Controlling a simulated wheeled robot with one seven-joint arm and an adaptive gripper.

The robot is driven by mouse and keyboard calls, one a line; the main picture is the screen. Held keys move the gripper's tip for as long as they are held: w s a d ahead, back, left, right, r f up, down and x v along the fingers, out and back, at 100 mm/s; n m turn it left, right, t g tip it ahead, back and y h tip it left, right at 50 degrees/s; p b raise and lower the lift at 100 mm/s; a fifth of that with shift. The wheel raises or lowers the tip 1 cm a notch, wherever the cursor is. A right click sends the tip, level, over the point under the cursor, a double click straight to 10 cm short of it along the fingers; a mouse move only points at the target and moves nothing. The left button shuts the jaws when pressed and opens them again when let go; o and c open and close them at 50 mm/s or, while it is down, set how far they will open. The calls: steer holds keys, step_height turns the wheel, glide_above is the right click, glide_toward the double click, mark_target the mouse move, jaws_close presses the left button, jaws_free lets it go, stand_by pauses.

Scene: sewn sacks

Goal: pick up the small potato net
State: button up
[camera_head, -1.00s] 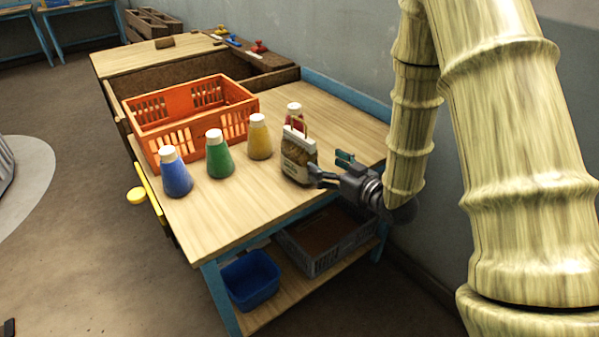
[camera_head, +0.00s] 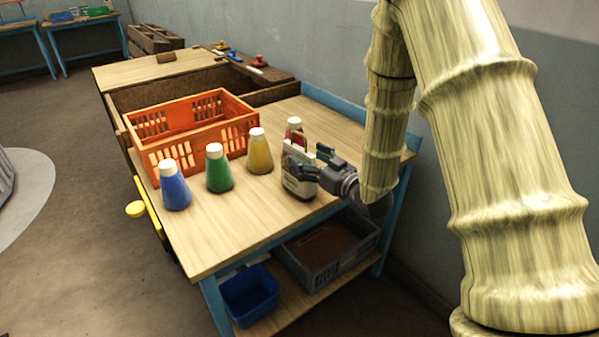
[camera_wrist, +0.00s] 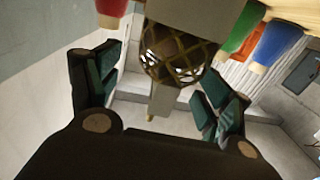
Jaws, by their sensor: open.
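The small potato net (camera_head: 291,183) stands upright on the wooden table top, with a pale label and pale strips at its top. In the wrist view its brown mesh (camera_wrist: 172,58) shows between the two fingers, with a pale strip at each end. My gripper (camera_head: 314,165) comes in from the right at the net's height, and the near finger covers part of it. In the wrist view my gripper (camera_wrist: 163,88) is open, with green-padded fingers on both sides of the net. I see gaps beside the net, so it is not clamped.
A red bottle (camera_head: 294,127) stands close behind the net. Yellow (camera_head: 260,153), green (camera_head: 219,172) and blue (camera_head: 174,190) bottles stand to the left. An orange crate (camera_head: 190,135) is behind them. The table front is clear. A blue bin (camera_head: 249,293) and grey crate (camera_head: 327,262) sit below.

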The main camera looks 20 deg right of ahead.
mark_target(299, 154)
steer(key=x, duration=0.3)
steer(key=shift+w+a+f, duration=0.1)
steer(key=shift+w+a, duration=0.15)
steer(key=shift+a, duration=0.05)
jaws_close()
